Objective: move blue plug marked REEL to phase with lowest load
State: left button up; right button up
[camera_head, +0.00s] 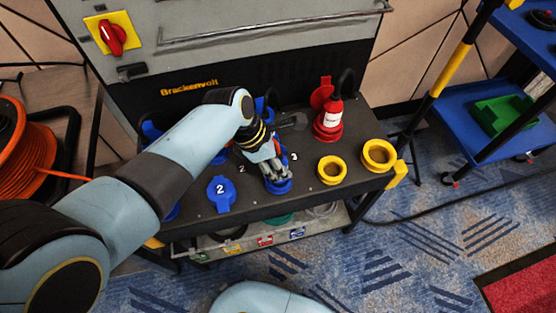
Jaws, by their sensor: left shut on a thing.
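My left gripper (278,172) reaches in from the left over the dark panel top (200,203). It is shut on a blue piece (284,187) beside the white digit 3, most likely a blue plug. The fingers cover much of it, so I cannot read a REEL mark or tell if it is seated in a socket. A round blue cap marked 2 (221,192) lies to its left. Another blue part (269,104) shows behind my wrist. No load readings are legible. My right gripper is not in view.
A red plug (328,124) stands upright at the back, with a dark cable. Two yellow rings (378,155) sit at the right end. An orange cable reel (22,150) is at far left. A blue trolley (465,125) with a green tray (503,114) stands right. Carpet in front is mostly clear.

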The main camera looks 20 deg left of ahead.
pick_arm(q)
jog(key=shift+f+b, duration=0.3)
jog(key=shift+f, duration=0.25)
jog(key=o, duration=1.4)
jog(key=shift+o, duration=0.3)
jog(key=shift+o, duration=1.3)
jog(key=shift+w+r, duration=0.1)
